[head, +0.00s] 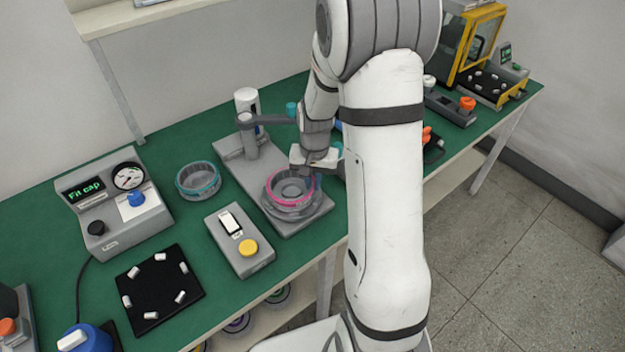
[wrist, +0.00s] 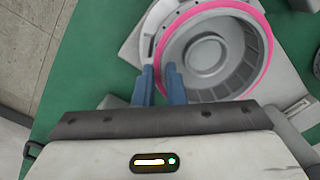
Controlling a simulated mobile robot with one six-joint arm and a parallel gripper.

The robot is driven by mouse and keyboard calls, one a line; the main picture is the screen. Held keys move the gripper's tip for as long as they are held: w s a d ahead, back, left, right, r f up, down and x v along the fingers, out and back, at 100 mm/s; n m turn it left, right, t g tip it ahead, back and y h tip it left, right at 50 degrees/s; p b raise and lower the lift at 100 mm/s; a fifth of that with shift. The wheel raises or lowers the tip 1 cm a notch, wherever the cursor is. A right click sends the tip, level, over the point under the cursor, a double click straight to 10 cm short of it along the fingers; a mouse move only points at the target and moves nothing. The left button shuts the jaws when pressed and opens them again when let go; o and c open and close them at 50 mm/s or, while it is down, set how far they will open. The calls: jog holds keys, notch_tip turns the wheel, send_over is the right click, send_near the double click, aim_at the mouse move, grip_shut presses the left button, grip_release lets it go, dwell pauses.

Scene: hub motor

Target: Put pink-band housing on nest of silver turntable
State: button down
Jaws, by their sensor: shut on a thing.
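The pink-band housing (head: 291,190) is a grey ring-shaped cup with a pink rim stripe. In the head view it sits at the silver turntable (head: 318,212), over its round nest; whether it is fully seated I cannot tell. In the wrist view the housing (wrist: 213,91) shows its round inner hub and ribbed wall. My gripper (wrist: 161,85) is shut on the housing's near wall, with blue fingers on either side of it. In the head view my gripper (head: 312,168) is at the housing's back right edge. The nest is mostly hidden under the housing.
A teal-band housing (head: 198,181) stands left of the turntable base. A control box with a yellow button (head: 249,246) is in front. A gauge box (head: 118,205) and a black mat (head: 158,290) are at left. A post with a swing arm (head: 248,135) stands behind the turntable.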

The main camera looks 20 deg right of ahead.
jog(key=c, duration=1.5)
grip_release()
notch_tip(320, 180, up, 11)
jog(key=s+a+r+n+t, duration=0.1)
jog(key=s+a+r+n, duration=0.1)
jog(key=s, duration=0.7)
jog(key=s+a+r+n+t, duration=0.2)
jog(key=s+r, duration=0.3)
jog(key=s, duration=0.5)
jog(key=shift+a+r+n, duration=0.15)
jog(key=shift+a+n, duration=0.55)
jog(key=shift+n, duration=0.1)
